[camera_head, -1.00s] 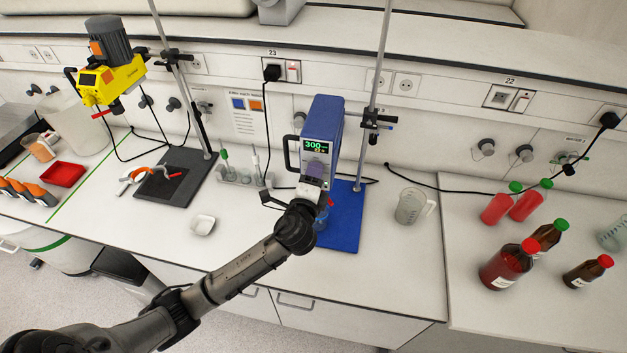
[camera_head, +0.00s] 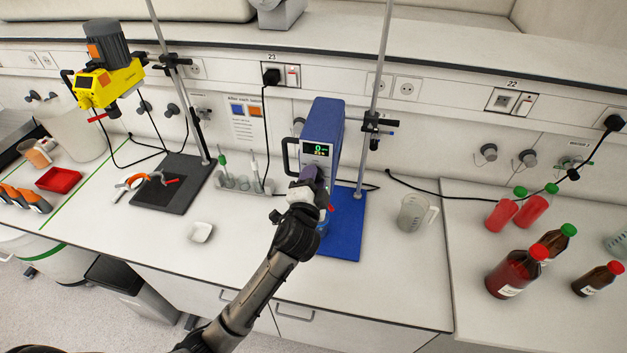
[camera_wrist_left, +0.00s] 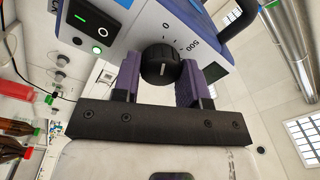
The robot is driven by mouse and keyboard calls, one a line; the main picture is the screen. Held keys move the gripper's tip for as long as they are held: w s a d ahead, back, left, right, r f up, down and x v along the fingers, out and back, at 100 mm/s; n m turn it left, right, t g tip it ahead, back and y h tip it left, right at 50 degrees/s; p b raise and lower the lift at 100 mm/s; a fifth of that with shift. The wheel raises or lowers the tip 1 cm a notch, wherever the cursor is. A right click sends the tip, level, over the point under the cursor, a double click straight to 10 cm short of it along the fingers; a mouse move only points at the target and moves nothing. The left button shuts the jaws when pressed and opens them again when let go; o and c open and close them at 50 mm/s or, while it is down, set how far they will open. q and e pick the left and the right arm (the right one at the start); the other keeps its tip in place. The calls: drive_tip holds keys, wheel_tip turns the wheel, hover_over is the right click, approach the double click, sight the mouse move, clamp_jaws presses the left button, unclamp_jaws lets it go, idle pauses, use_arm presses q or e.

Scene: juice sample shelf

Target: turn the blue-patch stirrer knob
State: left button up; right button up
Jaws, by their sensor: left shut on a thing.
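The blue stirrer (camera_head: 323,125) stands on a blue base plate (camera_head: 346,225) near the middle of the bench. Its green display (camera_head: 317,150) reads 0. Its black round knob (camera_wrist_left: 158,62) shows in the left wrist view, with a white line on its face and dial marks 0 and 500 beside it. My left gripper (camera_head: 308,185) is at the front of the stirrer, below the display, and hides the knob in the head view. In the left wrist view its purple fingers (camera_wrist_left: 160,82) are shut on the knob, one on each side. My right gripper is out of view.
A lit green switch (camera_wrist_left: 103,31) is on the stirrer panel. A yellow stirrer (camera_head: 108,85) is at the left. A white dish (camera_head: 200,232) lies left of my arm. A clear beaker (camera_head: 413,213) and several bottles (camera_head: 515,272) stand at the right. A metal rod (camera_head: 376,90) rises beside the blue stirrer.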

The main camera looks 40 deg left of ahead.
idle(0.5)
use_arm(q)
drive_tip(key=o, duration=0.9)
drive_tip(key=shift+b+v, duration=1.2)
drive_tip(key=shift+v, duration=5.7)
drive_tip(key=shift+f, duration=0.1)
